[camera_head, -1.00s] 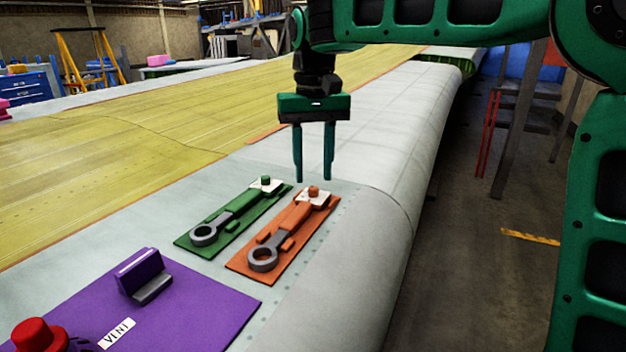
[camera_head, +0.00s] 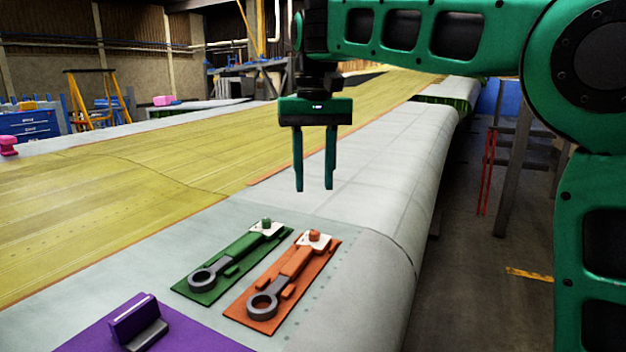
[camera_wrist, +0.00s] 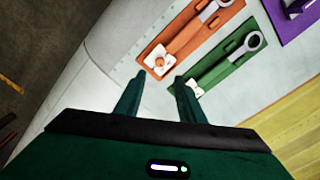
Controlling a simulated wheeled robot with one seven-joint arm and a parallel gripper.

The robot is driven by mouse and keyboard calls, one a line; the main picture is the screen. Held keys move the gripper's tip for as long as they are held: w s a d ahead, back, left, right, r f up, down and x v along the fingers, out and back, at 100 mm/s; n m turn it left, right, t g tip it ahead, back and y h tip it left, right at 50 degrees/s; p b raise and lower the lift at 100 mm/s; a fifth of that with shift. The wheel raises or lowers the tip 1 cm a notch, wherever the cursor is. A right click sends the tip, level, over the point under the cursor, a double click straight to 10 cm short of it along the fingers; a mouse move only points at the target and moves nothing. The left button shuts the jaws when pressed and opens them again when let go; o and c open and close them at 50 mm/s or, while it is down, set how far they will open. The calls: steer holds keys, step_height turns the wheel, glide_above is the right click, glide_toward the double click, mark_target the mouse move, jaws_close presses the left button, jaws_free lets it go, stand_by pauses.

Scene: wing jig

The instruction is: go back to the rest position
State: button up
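My gripper (camera_head: 314,188) hangs fingers-down above the wing surface, beyond the two tool boards. Its two fingers are apart with nothing between them. It also shows in the wrist view (camera_wrist: 158,88), open and empty. A green board (camera_head: 188,283) and an orange board (camera_head: 240,312) lie side by side on the wing. Each carries a ring-ended wrench-like tool, a white block and a small knob. In the wrist view the orange board (camera_wrist: 183,46) and the green board (camera_wrist: 213,76) lie past the fingertips.
A purple board (camera_head: 90,335) with an upright purple holder (camera_head: 134,318) lies at the near left. The grey wing skin (camera_head: 370,170) around my gripper is clear. A stand with red uprights (camera_head: 487,165) is at the right. A yellow ladder (camera_head: 95,95) stands far left.

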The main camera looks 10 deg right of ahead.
steer(key=s+d+f+m, duration=0.1)
steer(key=s+d+f, duration=0.2)
steer(key=d, duration=0.5)
steer(key=s+d+f+m, duration=0.2)
steer(key=s+d+f, duration=0.15)
steer(key=d, duration=0.45)
steer(key=s+d+f+m, duration=0.1)
steer(key=s+d+f, duration=0.2)
steer(key=d, duration=0.5)
steer(key=s+d+f+m, duration=0.1)
steer(key=s+d+f, duration=0.3)
steer(key=s+f, duration=0.3)
steer(key=s+d+f+m, duration=0.2)
steer(key=s+d+f, duration=0.2)
steer(key=s, duration=0.9)
step_height(320, 180, down, 4)
steer(key=shift+s+d+r, duration=0.1)
steer(key=shift+s+d, duration=0.15)
steer(key=shift+s, duration=0.15)
steer(key=shift+w+f, duration=0.2)
steer(key=shift+w, duration=0.45)
